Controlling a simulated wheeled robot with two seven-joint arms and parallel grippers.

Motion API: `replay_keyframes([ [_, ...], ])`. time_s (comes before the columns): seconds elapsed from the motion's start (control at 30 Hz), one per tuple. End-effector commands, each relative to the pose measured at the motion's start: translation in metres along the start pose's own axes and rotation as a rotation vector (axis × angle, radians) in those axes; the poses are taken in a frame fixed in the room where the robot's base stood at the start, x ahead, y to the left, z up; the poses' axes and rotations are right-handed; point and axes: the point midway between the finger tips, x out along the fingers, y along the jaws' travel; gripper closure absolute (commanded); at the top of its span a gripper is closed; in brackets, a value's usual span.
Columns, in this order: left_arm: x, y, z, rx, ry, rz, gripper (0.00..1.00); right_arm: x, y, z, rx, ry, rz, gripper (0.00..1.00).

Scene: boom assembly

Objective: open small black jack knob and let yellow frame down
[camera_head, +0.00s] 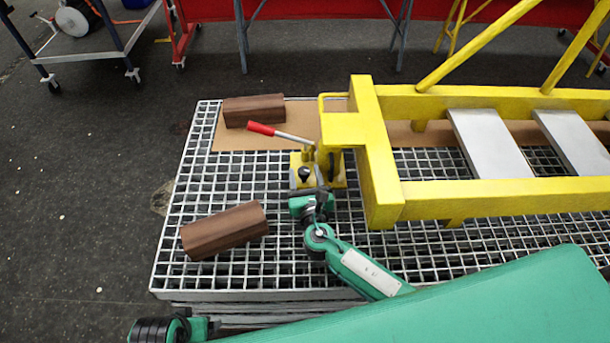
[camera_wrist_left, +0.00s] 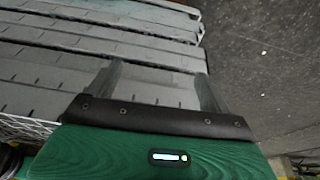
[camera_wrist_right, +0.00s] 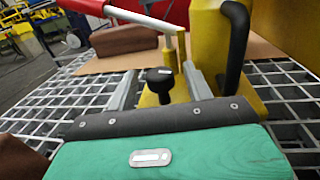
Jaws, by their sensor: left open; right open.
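The yellow frame (camera_head: 382,165) lies level on the right, its end over the yellow jack (camera_head: 330,165). The small black knob (camera_head: 304,174) is on the near left side of the jack. My right gripper (camera_head: 308,188) is open right at the knob. In the right wrist view the knob (camera_wrist_right: 160,82) is between the spread fingers (camera_wrist_right: 162,88), with gaps on both sides. The jack's lever (camera_head: 280,134) has a red grip and points left. My left gripper (camera_wrist_left: 157,85) is open and empty, beside the grey slatted side of the platform.
The grating platform (camera_head: 172,250) carries a brown block (camera_head: 225,230) at the near left and another brown block (camera_head: 254,110) at the far left on a tan board (camera_head: 225,140). A trolley (camera_head: 85,50) stands at the back left. Dark floor on the left is clear.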

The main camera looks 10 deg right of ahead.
Motion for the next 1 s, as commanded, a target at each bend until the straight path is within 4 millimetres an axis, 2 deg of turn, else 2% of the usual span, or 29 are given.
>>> replay_keyframes([
  [0.1,0.000,0.000,0.000,0.000,0.000,0.000,0.17,0.000,0.000,0.000,0.000,0.000,0.000,0.50],
  [0.3,0.000,0.000,0.000,0.000,-0.001,0.000,0.17,0.000,0.000,0.000,0.000,0.000,0.000,0.89],
  [0.33,0.000,0.000,0.000,0.000,-0.001,0.000,0.17,0.000,0.000,0.000,0.000,0.000,0.000,0.92],
  [0.53,-0.001,0.000,0.000,0.000,-0.002,0.000,0.17,0.000,-0.002,0.001,-0.003,-0.001,0.049,0.92],
  [0.7,0.015,0.000,0.010,0.000,-0.032,0.000,0.17,0.000,-0.003,0.000,-0.003,0.000,0.129,0.92],
  [1.0,0.013,0.000,0.005,0.000,-0.017,0.000,0.17,0.000,-0.002,0.000,0.000,0.001,0.142,0.92],
])
